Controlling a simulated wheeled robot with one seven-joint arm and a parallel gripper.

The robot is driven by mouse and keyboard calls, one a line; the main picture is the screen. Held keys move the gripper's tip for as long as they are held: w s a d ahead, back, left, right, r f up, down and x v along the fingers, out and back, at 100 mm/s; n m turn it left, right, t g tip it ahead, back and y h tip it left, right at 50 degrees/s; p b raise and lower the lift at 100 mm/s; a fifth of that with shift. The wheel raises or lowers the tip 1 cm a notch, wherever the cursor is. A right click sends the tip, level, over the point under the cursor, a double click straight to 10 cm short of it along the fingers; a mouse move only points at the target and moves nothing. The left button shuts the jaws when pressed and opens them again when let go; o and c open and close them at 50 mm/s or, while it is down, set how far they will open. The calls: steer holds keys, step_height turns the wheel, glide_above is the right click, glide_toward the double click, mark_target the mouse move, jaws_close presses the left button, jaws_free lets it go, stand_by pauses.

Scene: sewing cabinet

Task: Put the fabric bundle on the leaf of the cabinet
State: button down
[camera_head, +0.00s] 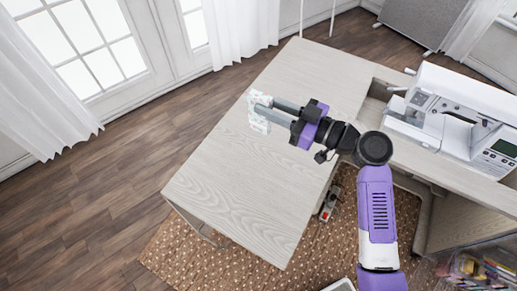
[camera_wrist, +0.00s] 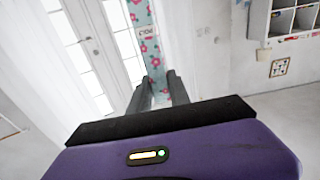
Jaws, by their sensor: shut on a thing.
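The fabric bundle (camera_head: 259,126) is a small pale piece with a floral print. It also shows in the wrist view as a light blue strip with pink flowers (camera_wrist: 149,42). My gripper (camera_head: 264,108) is shut on it, with one finger on each side, and its fingers partly hide it. In the wrist view my fingers (camera_wrist: 161,88) point at the bundle. The leaf of the cabinet (camera_head: 222,175) is a wide pale wood-grain panel. The bundle is over the leaf's far left edge region in the head view; whether it touches the leaf I cannot tell.
A white sewing machine (camera_head: 450,115) stands at the right in the cabinet. A red-and-grey item (camera_head: 330,204) lies below, beside the leaf, over a brown dotted rug (camera_head: 330,245). A bin of colourful items (camera_head: 485,268) is at lower right. The leaf's surface is otherwise clear.

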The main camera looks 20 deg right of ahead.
step_height(320, 180, down, 18)
steer(key=p, duration=0.1)
steer(key=shift+f, duration=0.15)
steer(key=shift+f, duration=0.15)
stand_by(0.3)
steer(key=c, duration=1.2)
jaws_free()
steer(key=shift+r, duration=0.2)
steer(key=b+v, duration=0.3)
steer(key=v, duration=0.9)
